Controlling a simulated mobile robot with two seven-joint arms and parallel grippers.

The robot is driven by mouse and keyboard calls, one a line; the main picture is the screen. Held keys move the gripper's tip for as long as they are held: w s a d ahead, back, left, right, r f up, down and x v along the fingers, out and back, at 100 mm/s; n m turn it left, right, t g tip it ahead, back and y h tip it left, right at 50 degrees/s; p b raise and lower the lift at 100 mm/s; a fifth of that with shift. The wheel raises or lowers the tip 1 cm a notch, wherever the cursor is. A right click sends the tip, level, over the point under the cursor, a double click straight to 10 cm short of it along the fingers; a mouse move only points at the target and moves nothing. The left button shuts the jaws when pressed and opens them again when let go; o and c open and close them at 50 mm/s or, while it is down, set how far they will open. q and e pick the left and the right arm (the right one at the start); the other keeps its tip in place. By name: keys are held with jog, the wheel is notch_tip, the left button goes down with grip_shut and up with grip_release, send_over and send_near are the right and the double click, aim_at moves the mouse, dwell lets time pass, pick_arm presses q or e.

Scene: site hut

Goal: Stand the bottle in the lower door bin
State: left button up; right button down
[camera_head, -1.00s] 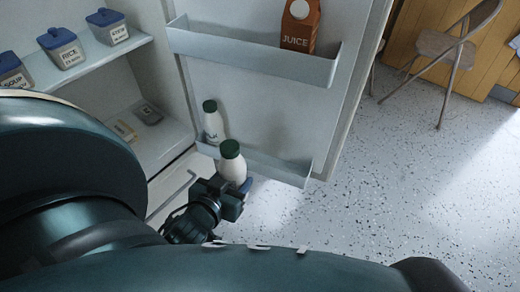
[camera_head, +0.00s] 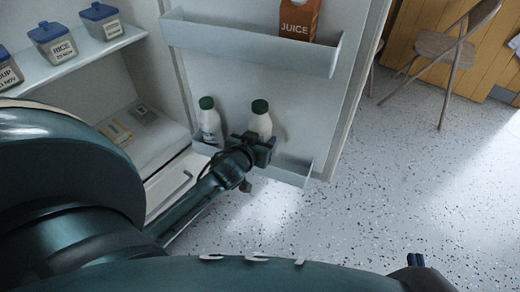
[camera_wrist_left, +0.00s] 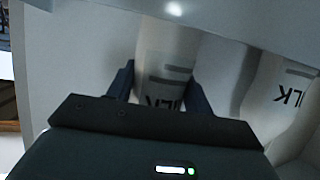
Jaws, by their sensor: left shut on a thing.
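The bottle (camera_head: 260,122), white with a dark green cap and a MILK label, is upright at the lower door bin (camera_head: 293,172). My left gripper (camera_head: 258,146) is shut on it from the front; its two fingers flank the bottle (camera_wrist_left: 165,75) in the left wrist view. There a pale bar, seemingly the bin's front wall (camera_wrist_left: 240,22), crosses in front of the bottle's base, so the base is hidden and I cannot tell whether it touches the bin floor.
A second milk bottle (camera_head: 209,122) stands in the same bin, just left. The upper door bin (camera_head: 245,47) holds a juice carton (camera_head: 299,18). Fridge shelves with blue-lidded tubs (camera_head: 57,43) are at left. The floor at right is clear up to a folding chair (camera_head: 440,45).

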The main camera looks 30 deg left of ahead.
pick_arm(q)
notch_tip(320, 180, down, 3)
jog(key=shift+f+b, duration=0.1)
jog(key=shift+b, duration=0.55)
jog(key=shift+w+f, duration=0.15)
pick_arm(e)
jog(key=shift+a+r+n+t+y, duration=0.1)
jog(key=shift+a+n+t+y, duration=0.2)
jog(key=shift+n+t+y, duration=0.3)
pick_arm(q)
jog(key=o, duration=1.3)
jog(key=shift+f, duration=0.15)
